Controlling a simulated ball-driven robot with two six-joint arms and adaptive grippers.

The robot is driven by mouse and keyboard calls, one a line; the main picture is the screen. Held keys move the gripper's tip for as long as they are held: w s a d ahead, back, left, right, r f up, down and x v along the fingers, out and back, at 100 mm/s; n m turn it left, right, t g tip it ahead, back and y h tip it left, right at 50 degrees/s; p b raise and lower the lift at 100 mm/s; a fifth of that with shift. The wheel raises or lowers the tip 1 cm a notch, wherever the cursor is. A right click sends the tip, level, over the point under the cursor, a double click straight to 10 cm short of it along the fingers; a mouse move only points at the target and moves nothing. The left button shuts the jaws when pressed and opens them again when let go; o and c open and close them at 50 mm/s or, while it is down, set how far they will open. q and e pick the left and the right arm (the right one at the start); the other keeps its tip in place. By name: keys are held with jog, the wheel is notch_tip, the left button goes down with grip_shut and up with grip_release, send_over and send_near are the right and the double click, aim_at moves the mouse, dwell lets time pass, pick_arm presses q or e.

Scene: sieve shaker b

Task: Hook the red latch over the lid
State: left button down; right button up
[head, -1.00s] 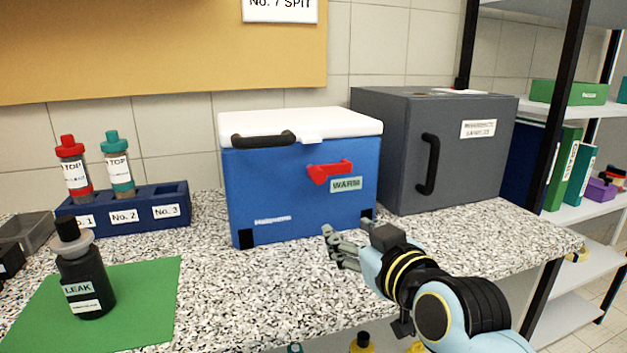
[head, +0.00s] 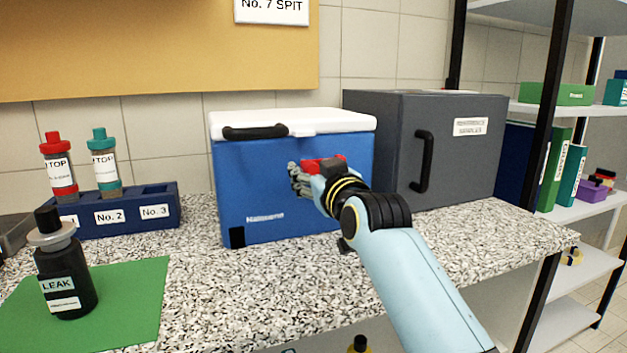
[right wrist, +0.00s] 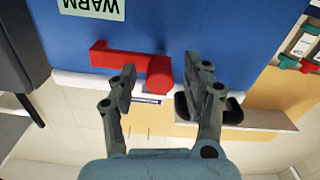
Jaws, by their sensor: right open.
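The red latch (head: 325,164) sits on the front of a blue cool box (head: 262,190), below its white lid (head: 330,121). My right gripper (head: 297,178) is at the box front and partly hides the latch in the head view. In the right wrist view, which is upside down, the open fingers (right wrist: 160,68) stand either side of the latch's round end, and its arm (right wrist: 115,58) reaches to the left. The lid's edge (right wrist: 80,84) lies past the latch. I cannot tell whether the fingers touch the latch. My left gripper is not in view.
A grey cabinet (head: 465,165) with a black handle stands close right of the box. A blue rack (head: 130,203) with bottles is at left, and a black LEAK bottle (head: 65,275) stands on a green mat (head: 135,300). The speckled counter before the box is clear.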

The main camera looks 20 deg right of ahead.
grip_shut()
dwell(0.3)
